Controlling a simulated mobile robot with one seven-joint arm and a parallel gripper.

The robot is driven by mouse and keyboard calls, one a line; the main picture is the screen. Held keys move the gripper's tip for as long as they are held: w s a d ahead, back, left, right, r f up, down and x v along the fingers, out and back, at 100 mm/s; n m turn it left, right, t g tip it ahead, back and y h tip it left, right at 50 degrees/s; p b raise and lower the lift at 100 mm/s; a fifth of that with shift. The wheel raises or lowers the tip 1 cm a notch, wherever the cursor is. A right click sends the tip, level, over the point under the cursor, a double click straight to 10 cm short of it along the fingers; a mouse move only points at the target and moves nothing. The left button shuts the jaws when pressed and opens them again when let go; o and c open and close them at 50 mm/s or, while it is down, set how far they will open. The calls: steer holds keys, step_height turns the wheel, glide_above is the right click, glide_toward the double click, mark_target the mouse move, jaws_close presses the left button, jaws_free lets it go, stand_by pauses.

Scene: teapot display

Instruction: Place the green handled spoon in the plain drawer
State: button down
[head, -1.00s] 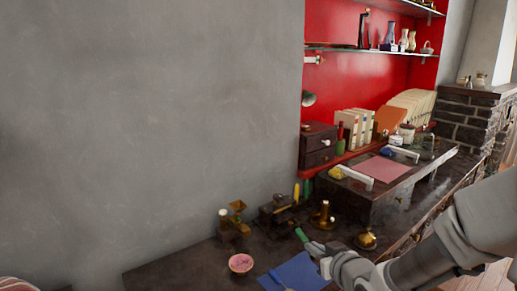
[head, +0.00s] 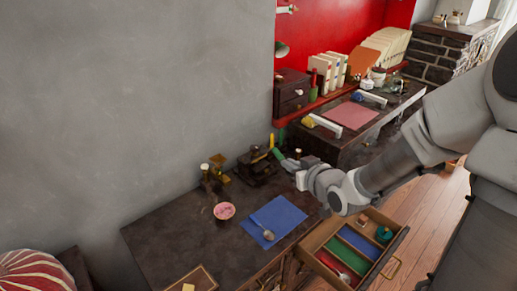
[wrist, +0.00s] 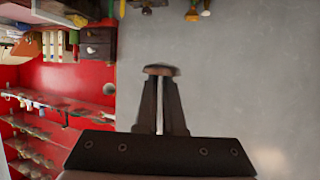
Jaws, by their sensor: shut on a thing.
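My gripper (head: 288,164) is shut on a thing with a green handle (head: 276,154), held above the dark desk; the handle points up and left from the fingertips. In the wrist view my gripper (wrist: 161,78) has its fingers together around a brownish end (wrist: 161,70); the rest is hidden. I cannot make out a spoon bowl. An open wooden drawer (head: 388,262) lies below and right of my gripper. It has red, green (head: 352,256) and blue (head: 358,240) lined compartments and an unlined-looking part at the far end holding a teal round thing (head: 384,234).
A blue cloth (head: 283,212) with a metal spoon (head: 267,234) lies on the desk (head: 180,230). A pink bowl (head: 224,211) stands beside it. Dark ornaments (head: 255,165) stand at the back. A raised shelf with a pink sheet (head: 351,115) is behind my gripper.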

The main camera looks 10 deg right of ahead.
steer(key=w+d+f+n+y+b, duration=0.1)
steer(key=d+f+b, duration=0.3)
steer(key=f, duration=0.3)
steer(key=w+d+f+n+y+b, duration=0.1)
steer(key=d+f+b, duration=0.3)
steer(key=f, duration=0.4)
steer(key=w+d+f+g+y+b, duration=0.1)
steer(key=w+d+f+b, duration=0.2)
steer(key=f, duration=0.4)
steer(key=shift+w+d+f+n+b, duration=0.25)
steer(key=shift+d+n+b, duration=0.25)
steer(key=shift+b, duration=0.75)
steer(key=b, duration=0.7)
glide_above(281, 224)
step_height(281, 224, down, 8)
steer(key=shift+a+r, duration=0.15)
steer(key=shift+r, duration=0.1)
step_height(281, 224, down, 2)
steer(key=shift+f+b, duration=0.2)
steer(key=shift+b, duration=0.25)
steer(key=shift+f, duration=0.4)
